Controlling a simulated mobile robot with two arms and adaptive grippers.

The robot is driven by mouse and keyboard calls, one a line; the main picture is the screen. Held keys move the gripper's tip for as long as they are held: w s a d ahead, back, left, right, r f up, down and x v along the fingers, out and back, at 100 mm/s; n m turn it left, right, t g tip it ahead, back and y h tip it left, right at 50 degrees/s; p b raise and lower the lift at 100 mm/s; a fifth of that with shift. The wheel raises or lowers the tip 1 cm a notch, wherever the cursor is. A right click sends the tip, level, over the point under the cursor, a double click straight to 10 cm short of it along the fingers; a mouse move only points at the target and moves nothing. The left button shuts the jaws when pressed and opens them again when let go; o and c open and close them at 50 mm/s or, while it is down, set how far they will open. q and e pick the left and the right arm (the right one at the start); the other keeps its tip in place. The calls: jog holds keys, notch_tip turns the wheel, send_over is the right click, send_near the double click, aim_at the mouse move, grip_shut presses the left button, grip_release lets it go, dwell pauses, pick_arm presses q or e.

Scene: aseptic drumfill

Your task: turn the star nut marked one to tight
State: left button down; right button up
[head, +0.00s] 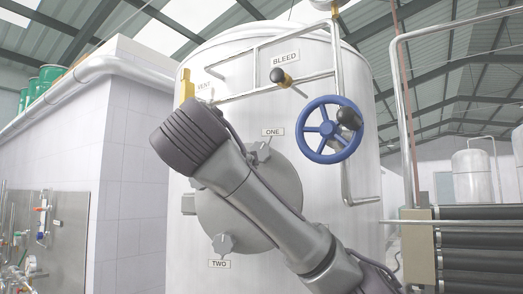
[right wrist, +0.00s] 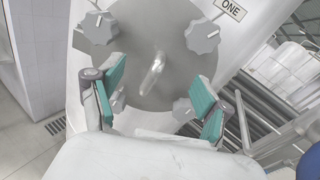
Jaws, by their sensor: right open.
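The star nut marked one (head: 262,150) is a grey lobed knob beside the ONE label (head: 272,132), at the top of the round hatch cover (head: 289,186) on the white tank. In the right wrist view the nut (right wrist: 203,36) is at the upper right of the cover, next to its label (right wrist: 231,9). My right gripper (right wrist: 158,78) is open and empty, its teal pads spread in front of the cover. The nut lies above the right pad, apart from it. In the head view my right arm covers much of the hatch, and its fingers are hidden. My left gripper is not in view.
A star nut by the TWO label (head: 222,243) is lower on the cover. Another nut (right wrist: 98,28) and a central handle (right wrist: 152,72) show in the wrist view. A blue handwheel (head: 329,129) and pipework stand right of the hatch. A yellow fitting (head: 187,86) is upper left.

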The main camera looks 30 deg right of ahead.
jog(key=h, duration=0.1)
send_near(259, 150)
jog(key=p+x, duration=1.1)
jog(key=p, duration=0.2)
jog(key=shift+w+d+r, duration=0.1)
jog(key=shift+w+d, duration=0.05)
jog(key=shift+w, duration=0.05)
jog(key=shift+c, duration=0.3)
jog(key=c, duration=1.1)
